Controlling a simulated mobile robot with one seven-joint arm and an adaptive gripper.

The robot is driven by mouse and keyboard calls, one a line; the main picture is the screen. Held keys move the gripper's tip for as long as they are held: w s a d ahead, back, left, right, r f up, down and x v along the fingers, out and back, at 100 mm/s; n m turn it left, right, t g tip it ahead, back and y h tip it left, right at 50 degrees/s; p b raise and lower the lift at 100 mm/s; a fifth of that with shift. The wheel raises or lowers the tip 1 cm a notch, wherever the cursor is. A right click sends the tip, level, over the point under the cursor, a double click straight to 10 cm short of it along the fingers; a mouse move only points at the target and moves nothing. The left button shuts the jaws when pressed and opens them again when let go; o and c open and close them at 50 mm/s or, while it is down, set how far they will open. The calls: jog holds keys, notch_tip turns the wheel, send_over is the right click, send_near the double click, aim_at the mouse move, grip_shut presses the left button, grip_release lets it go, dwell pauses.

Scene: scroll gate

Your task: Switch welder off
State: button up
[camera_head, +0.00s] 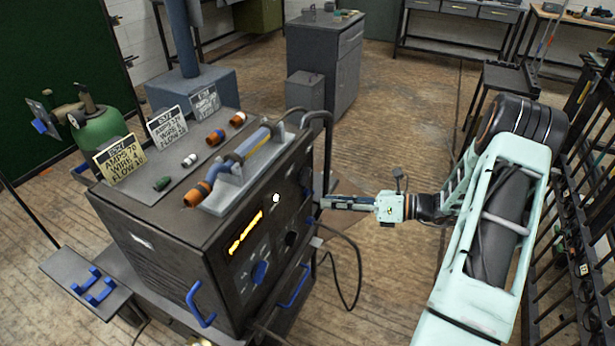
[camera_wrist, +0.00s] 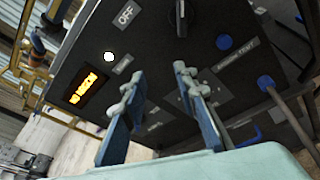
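The welder (camera_head: 180,255) is a dark box on a cart, left of centre in the head view. Its front panel has a lit yellow display (camera_head: 245,232), a lit white lamp (camera_head: 276,198) and a blue knob (camera_head: 260,272). In the wrist view the display (camera_wrist: 88,90) glows orange and the lamp (camera_wrist: 109,57) is white. A black rotary switch (camera_wrist: 181,18) shows at the top edge, beside an OFF label (camera_wrist: 127,14); its full extent is cut off. My gripper (camera_head: 326,201) is at the panel's right side. Its fingers (camera_wrist: 160,76) are apart, with nothing between them.
Cables (camera_head: 352,265) hang from the panel's right side. Blue handles (camera_head: 198,306) stick out from the front. A grey cabinet (camera_head: 325,65) stands behind; a black rack (camera_head: 585,230) is at right. Floor between is clear.

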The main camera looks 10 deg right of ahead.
aim_at(309, 177)
jog(key=w+d+m+t, duration=0.3)
jog(key=d+m+t, duration=0.1)
jog(key=x, duration=1)
jog(key=shift+w+a+r, duration=0.15)
jog(key=shift+w+r, duration=0.15)
jog(key=shift+w, duration=0.1)
grip_shut()
